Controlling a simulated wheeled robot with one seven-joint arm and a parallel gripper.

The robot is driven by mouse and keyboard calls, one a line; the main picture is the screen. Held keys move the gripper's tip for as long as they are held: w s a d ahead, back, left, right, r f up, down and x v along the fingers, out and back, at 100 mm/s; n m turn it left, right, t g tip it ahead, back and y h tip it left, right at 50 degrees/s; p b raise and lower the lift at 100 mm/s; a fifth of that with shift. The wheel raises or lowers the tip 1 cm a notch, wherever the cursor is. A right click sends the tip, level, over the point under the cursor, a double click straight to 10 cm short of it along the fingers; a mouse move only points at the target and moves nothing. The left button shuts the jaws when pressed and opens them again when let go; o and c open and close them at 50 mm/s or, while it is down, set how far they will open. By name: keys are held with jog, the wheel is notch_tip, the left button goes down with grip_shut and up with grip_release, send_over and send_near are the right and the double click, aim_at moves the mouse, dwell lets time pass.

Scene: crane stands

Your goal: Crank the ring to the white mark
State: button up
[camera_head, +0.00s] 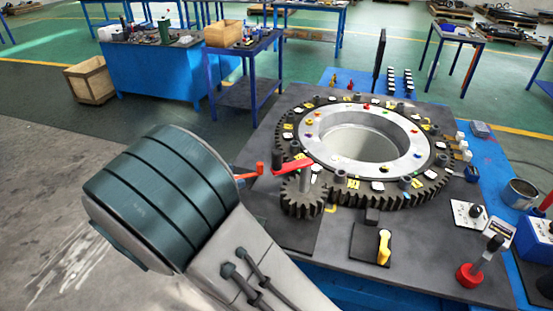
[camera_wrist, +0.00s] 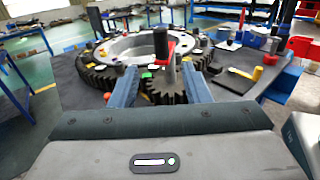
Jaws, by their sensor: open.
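The dark toothed ring (camera_head: 400,200) surrounds a pale hub with a round hole. White and yellow tiles lie around it; I cannot tell which is the white mark. A small pinion gear (camera_head: 303,197) sits at its near left edge, seeming to mesh with it. A crank with a red arm (camera_head: 294,164) stands on the pinion; the red arm (camera_wrist: 181,44) and its dark upright handle (camera_wrist: 160,44) show in the wrist view. My gripper (camera_wrist: 160,76) is open, its blue-grey fingers either side of the pinion and crank. The fingertips are not clear in the head view.
A yellow lever (camera_head: 384,246) stands on the near deck. A red-based switch (camera_head: 470,274), a can (camera_head: 520,193) and small boxes are at the right. A thin black upright panel (camera_head: 379,66) stands behind the ring. An orange-red piece (camera_head: 246,174) shows beside my arm.

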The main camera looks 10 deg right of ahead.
aim_at(277, 159)
jog(key=p+x, duration=0.1)
jog(key=x, duration=1.2)
jog(key=shift+s+d, duration=0.1)
jog(key=shift+c, duration=0.3)
grip_shut()
